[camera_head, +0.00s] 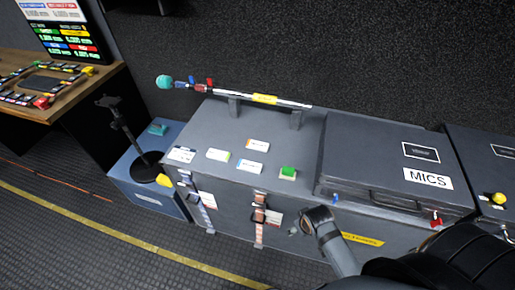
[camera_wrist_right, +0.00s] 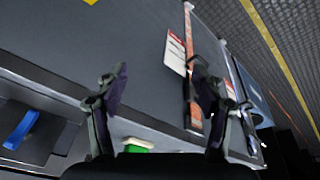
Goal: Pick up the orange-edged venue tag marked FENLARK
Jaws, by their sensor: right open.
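Several small white tags lie on the grey case top in the head view. The one at the back (camera_head: 257,145) seems to have an orange edge; its print is too small to read, so I cannot confirm FENLARK. Other tags lie nearby: one at left (camera_head: 181,154), one with a yellowish edge (camera_head: 218,155), one with a bluish edge (camera_head: 251,165). My right gripper (camera_wrist_right: 158,72) is open and empty in front of the case, apart from the tags on top. My left gripper is not in view.
A green block (camera_head: 288,172) sits near the case's front edge. White tags (camera_head: 273,218) hang by straps on the front face. The MICS case (camera_head: 370,150) stands to the right. A microphone pole (camera_head: 265,99) lies across supports behind the tags.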

